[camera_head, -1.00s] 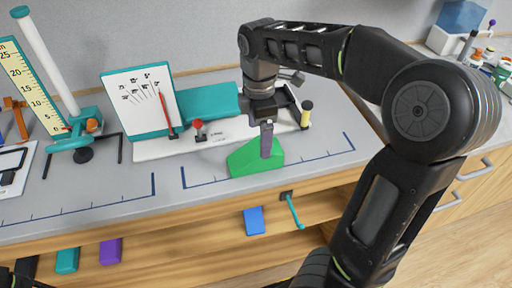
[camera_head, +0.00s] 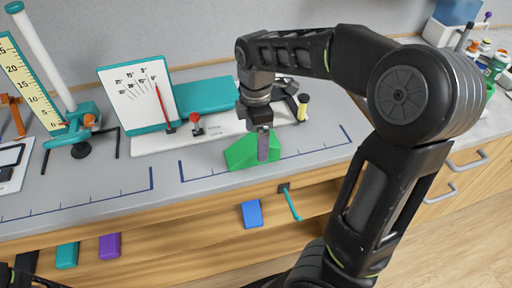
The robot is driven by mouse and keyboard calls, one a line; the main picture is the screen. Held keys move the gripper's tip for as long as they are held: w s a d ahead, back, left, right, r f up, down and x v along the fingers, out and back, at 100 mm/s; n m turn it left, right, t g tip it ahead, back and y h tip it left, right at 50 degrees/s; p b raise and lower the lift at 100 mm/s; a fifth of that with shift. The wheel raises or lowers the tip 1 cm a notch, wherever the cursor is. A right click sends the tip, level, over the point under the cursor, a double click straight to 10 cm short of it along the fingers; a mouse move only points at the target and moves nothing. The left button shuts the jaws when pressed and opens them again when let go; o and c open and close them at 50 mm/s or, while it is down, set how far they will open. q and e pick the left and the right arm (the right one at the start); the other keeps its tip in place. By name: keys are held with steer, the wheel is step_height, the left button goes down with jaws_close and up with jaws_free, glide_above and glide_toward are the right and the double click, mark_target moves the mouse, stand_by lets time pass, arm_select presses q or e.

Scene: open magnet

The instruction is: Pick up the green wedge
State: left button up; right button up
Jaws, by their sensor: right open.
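The green wedge (camera_head: 240,153) lies on the grey bench top, inside the right-hand marked bracket near the front edge. My right gripper (camera_head: 263,157) points down at the wedge, with its fingers in front of or around its right part. The fingers line up edge-on, so the gap between them is hard to see, and they cover part of the wedge. I cannot tell whether they touch it. My left gripper does not show clearly; only a dark part of my left arm is at the bottom left corner.
Behind the wedge stands a teal and white apparatus (camera_head: 205,97) with a dial board (camera_head: 137,92) and a red knob (camera_head: 196,120). A ruler stand (camera_head: 25,85) is at the left. Blue (camera_head: 251,213), purple (camera_head: 109,246) and teal (camera_head: 67,255) blocks are in the open shelf below. Bottles stand far right.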

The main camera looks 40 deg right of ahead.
step_height(320, 180, down, 4)
steer(key=shift+f, duration=0.1)
stand_by(0.6)
steer(key=c, duration=1.6)
steer(key=shift+o, duration=0.2)
step_height(320, 180, up, 10)
steer(key=shift+r, duration=0.1)
